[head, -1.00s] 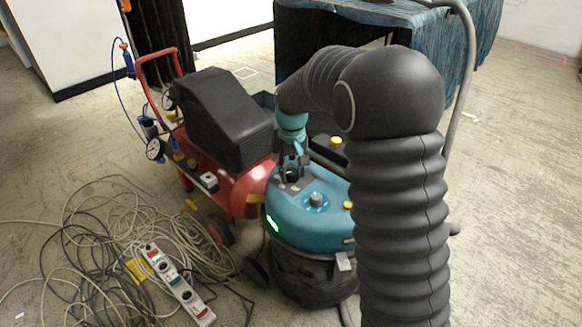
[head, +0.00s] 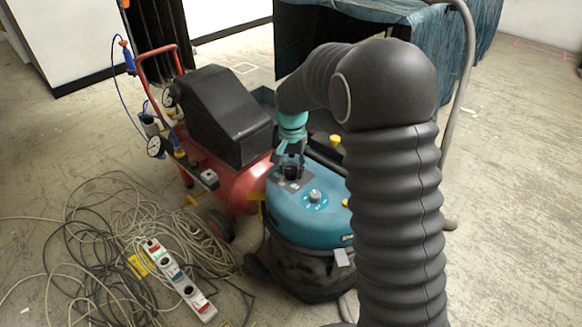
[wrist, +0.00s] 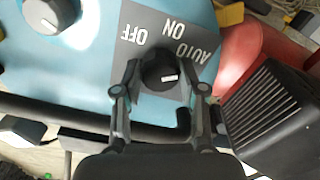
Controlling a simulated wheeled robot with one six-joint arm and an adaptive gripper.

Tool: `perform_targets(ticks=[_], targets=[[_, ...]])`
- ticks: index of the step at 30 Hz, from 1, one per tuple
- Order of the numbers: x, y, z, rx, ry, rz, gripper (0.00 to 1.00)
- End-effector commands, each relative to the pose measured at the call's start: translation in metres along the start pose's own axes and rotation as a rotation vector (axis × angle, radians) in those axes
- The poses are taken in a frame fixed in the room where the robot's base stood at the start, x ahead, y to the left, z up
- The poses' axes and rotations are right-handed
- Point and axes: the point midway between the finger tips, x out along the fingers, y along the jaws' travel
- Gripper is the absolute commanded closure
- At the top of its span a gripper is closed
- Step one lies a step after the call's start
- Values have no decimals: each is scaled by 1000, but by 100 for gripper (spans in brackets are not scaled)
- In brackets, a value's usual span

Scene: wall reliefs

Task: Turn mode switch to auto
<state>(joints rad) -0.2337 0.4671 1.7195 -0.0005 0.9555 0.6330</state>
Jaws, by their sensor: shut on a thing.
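The mode switch is a black knob (wrist: 157,70) on a grey plate marked OFF, ON and AUTO (wrist: 193,54), seen in the wrist view. A short white mark on the knob lies to the right of its middle, below the AUTO lettering; I cannot tell exactly which label it points at. My gripper (wrist: 165,88) is shut on the knob, with one finger on each side. In the head view my gripper (head: 290,170) reaches down onto the top of the teal vacuum (head: 296,214), and its fingers partly hide the switch.
A grey dial (head: 315,196) sits beside the switch. A red compressor (head: 238,188) with a black cover (head: 218,115) stands close at left. Cables and a power strip (head: 180,280) lie on the floor at front left. A blue-draped table (head: 440,60) stands behind.

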Motion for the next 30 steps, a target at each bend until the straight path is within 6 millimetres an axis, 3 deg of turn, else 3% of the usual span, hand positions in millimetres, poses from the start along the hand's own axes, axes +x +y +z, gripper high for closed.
perform_targets(ticks=[16,17,19,30], targets=[[0,0,0,25,0,0,94],[0,0,0,25,0,0,54],[0,0,0,25,0,0,37],[-2,0,0,24,1,-1,34]])
